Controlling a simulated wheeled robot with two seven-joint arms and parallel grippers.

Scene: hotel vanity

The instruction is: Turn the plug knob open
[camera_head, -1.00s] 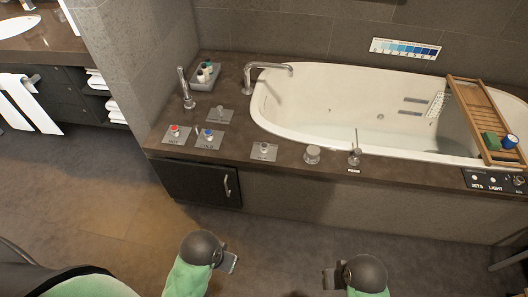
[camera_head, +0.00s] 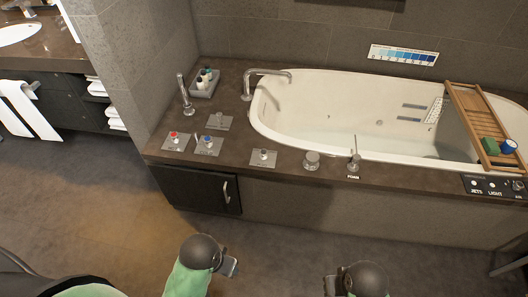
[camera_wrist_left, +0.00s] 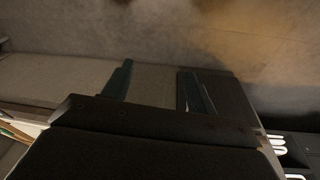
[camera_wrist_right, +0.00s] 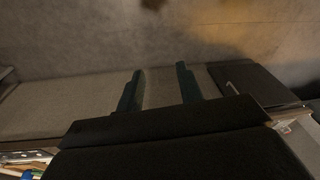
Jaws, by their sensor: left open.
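Several controls sit on the brown tub deck in the head view. They include a red-topped knob (camera_head: 174,136), a blue-topped knob (camera_head: 208,141), a knob on a grey plate (camera_head: 263,154), a wide round metal knob (camera_head: 312,159) and a small lever (camera_head: 354,162) with a label below it. I cannot read clearly which one is the plug knob. My left gripper (camera_head: 230,267) is open and empty, low in front of the tub; its fingers show apart in the left wrist view (camera_wrist_left: 156,88). My right gripper (camera_head: 332,284) is also open and empty, with spread fingers in the right wrist view (camera_wrist_right: 159,88). Both are apart from the deck.
The white bathtub (camera_head: 340,110) has a curved faucet (camera_head: 265,75) and a wooden caddy (camera_head: 480,125) across its right end. A hand shower (camera_head: 184,95) and a toiletry tray (camera_head: 204,84) stand at the left. A cabinet door (camera_head: 195,187) is below. The floor in front is clear.

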